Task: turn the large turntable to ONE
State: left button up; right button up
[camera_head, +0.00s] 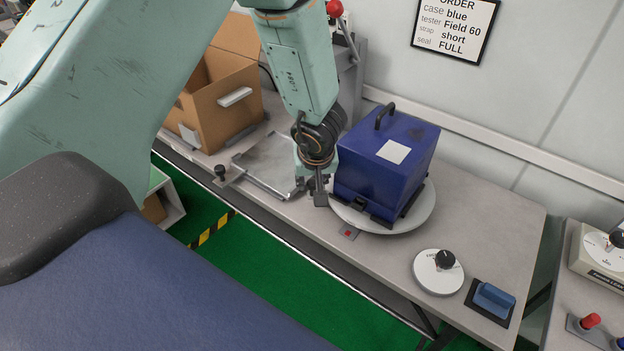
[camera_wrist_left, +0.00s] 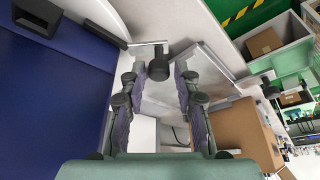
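The large turntable (camera_head: 427,208) is a pale round disc on the bench, mostly hidden under a blue case (camera_head: 375,175) with a dark handle and white label. My left gripper (camera_head: 318,188) points down at the disc's left edge, beside the case. In the left wrist view its two fingers (camera_wrist_left: 158,82) are spread apart. A dark grey knob (camera_wrist_left: 159,66) lies between the fingertips, with visible gaps at both sides. The blue case fills the left of that view (camera_wrist_left: 50,95). The word ONE is not readable. My right gripper is not in view.
A small plate with a red mark (camera_head: 348,233) lies before the disc. A metal tray (camera_head: 268,165) and cardboard box (camera_head: 225,105) stand left. A white dial (camera_head: 430,278) with a black knob and a blue block (camera_head: 493,298) are at the right. An order sign (camera_head: 455,28) hangs behind.

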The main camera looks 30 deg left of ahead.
pick_arm(q)
jog(key=shift+d+r, duration=0.1)
jog(key=shift+d, duration=0.05)
jog(key=c, duration=0.5)
grip_shut()
